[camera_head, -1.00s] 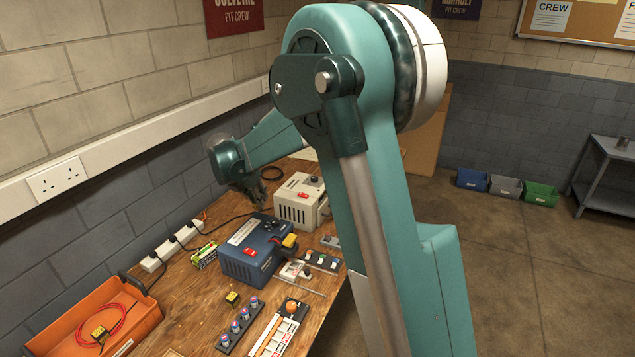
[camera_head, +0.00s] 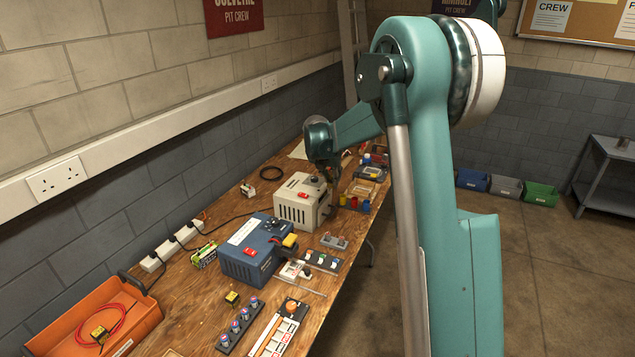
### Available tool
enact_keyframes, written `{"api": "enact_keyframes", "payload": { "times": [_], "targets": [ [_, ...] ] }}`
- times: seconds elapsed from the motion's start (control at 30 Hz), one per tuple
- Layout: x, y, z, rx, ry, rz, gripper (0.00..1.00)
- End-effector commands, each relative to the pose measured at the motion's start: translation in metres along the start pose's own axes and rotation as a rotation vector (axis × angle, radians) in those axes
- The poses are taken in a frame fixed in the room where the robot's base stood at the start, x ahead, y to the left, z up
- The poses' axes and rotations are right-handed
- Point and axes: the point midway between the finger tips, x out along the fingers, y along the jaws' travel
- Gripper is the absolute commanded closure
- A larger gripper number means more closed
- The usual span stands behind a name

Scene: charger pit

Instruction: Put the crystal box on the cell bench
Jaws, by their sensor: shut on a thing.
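My gripper (camera_head: 335,180) hangs from the teal arm over the far part of the wooden bench (camera_head: 185,308), at the right rear of the beige charger unit (camera_head: 292,204). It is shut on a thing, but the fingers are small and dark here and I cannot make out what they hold. I cannot pick out the crystal box for certain. No label tells which surface is the cell bench.
A blue charger unit (camera_head: 243,265) and an orange tray (camera_head: 148,322) stand on the bench. Small coloured pots (camera_head: 366,206) are beside my gripper. Blue, grey and green bins (camera_head: 507,188) lie on the floor at right, near a grey side table (camera_head: 618,150).

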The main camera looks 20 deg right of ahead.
Motion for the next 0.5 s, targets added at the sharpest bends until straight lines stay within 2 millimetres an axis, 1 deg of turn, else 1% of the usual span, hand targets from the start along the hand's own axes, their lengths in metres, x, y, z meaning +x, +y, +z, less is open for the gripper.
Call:
{"api": "enact_keyframes", "payload": {
  "times": [0.03, 0.1, 0.4, 0.5],
  "targets": [
    [0.004, -0.011, 0.008, 0.006, -0.002, -0.003, 0.89],
    [0.009, -0.023, 0.017, 0.009, -0.004, -0.005, 0.89],
    [0.024, -0.066, 0.045, 0.022, -0.009, -0.013, 0.89],
    [0.041, -0.062, 0.034, 0.020, -0.009, -0.012, 0.89]
  ]
}}
